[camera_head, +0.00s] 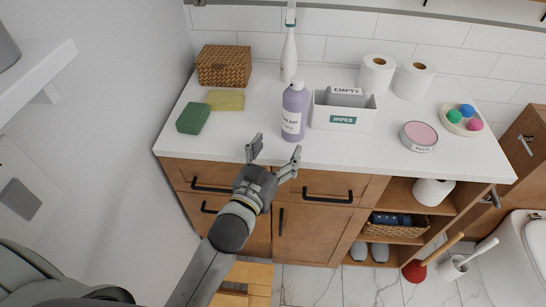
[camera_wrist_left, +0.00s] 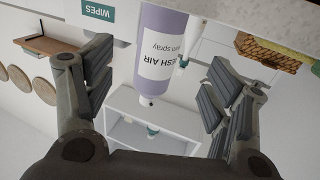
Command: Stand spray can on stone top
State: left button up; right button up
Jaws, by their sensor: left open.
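The purple spray can (camera_head: 295,112) with a white "FRESH AIR" label stands upright on the white stone top (camera_head: 240,142), near its front edge. My left gripper (camera_head: 272,157) is open and empty at the front edge, just short of the can and a little to its left. In the left wrist view, which is upside down, the can (camera_wrist_left: 165,55) shows between the two spread fingers, with a gap on each side. My right gripper is not in view.
Green (camera_head: 193,118) and yellow (camera_head: 226,100) sponges lie left, before a wicker basket (camera_head: 223,66). A pink tin (camera_head: 419,136) stands farther right. Bare counter lies between.

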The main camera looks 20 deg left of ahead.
pick_arm(q)
jog(key=shift+s+a, duration=0.15)
jog(key=shift+s, duration=0.8)
